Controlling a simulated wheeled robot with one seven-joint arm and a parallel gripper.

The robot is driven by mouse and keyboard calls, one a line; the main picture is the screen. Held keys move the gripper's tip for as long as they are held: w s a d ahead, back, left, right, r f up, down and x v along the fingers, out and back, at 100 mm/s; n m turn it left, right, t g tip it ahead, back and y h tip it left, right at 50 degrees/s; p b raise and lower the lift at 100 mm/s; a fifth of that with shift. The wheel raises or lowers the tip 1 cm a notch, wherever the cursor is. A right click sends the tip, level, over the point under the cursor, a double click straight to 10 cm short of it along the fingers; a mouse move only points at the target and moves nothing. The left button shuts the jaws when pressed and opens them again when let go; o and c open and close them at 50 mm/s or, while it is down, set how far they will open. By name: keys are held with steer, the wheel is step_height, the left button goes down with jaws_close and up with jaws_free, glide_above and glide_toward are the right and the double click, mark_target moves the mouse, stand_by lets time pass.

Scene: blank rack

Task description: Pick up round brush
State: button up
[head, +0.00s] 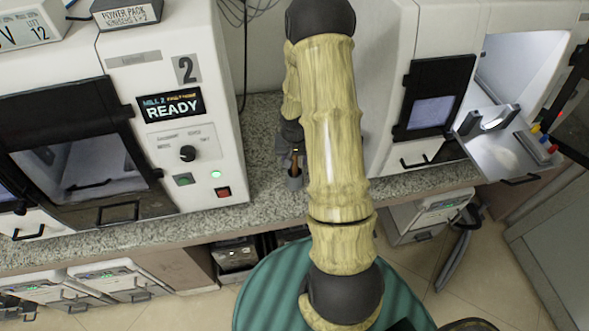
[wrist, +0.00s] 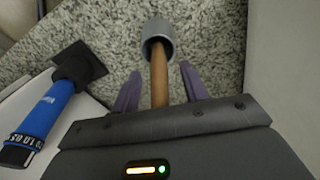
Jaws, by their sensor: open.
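The round brush appears to be the one with the brown wooden handle (wrist: 159,78), standing in a small grey cup (wrist: 157,31) in the wrist view. Its bristle end is not visible, so I cannot confirm its shape. My gripper (wrist: 160,72) is open, with one purple finger on each side of the handle and gaps showing between. In the head view, the brown handle (head: 295,160) rises from the grey cup (head: 294,182) on the counter, just below my gripper (head: 291,140), which is mostly hidden behind my arm.
The speckled counter (head: 262,150) runs between mill 2 (head: 225,110) on the left and another white machine (head: 385,130) with an open, tray-like door (head: 505,145) on the right.

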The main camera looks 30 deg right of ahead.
jaws_close()
steer(key=shift+r, duration=0.1)
step_height(320, 180, up, 10)
steer(key=shift+f+b, duration=0.1)
steer(key=shift+b, duration=0.25)
stand_by(0.4)
stand_by(0.5)
